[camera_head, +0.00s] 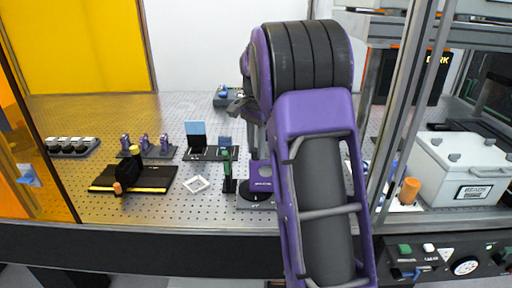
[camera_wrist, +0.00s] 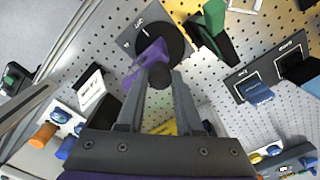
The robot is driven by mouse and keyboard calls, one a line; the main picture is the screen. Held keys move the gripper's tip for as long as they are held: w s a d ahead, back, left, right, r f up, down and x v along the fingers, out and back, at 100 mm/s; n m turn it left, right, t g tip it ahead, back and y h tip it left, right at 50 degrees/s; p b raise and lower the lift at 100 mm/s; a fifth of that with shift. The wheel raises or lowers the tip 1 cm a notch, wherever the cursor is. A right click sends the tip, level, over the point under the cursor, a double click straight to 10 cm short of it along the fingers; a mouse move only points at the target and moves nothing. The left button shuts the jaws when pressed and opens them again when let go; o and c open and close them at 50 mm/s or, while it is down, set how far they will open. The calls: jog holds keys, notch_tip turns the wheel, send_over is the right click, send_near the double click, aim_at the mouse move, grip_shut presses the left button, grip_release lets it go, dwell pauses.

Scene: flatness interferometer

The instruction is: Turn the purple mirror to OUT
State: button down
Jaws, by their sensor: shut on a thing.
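The purple mirror (camera_wrist: 147,62) stands on a black round turntable (camera_wrist: 163,38) set in a grey plate (camera_wrist: 125,36) with small white lettering that I cannot read clearly. In the head view the purple mirror (camera_head: 261,172) shows just left of my arm, above its black disc. My gripper (camera_wrist: 158,76) reaches down to the mirror and is shut on its upper part. The fingers hide part of the mirror, so its exact facing is hard to tell. In the head view my arm covers most of the gripper.
A green mount (camera_head: 227,172) stands close left of the mirror, also near my fingers in the wrist view (camera_wrist: 212,30). A blue panel (camera_head: 195,134) is behind it. A white box (camera_head: 463,168) and metal frame post (camera_head: 407,110) stand right.

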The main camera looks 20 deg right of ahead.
jog(key=c, duration=0.6)
grip_release()
notch_tip(320, 180, up, 17)
jog(key=shift+r, duration=0.2)
dwell(0.4)
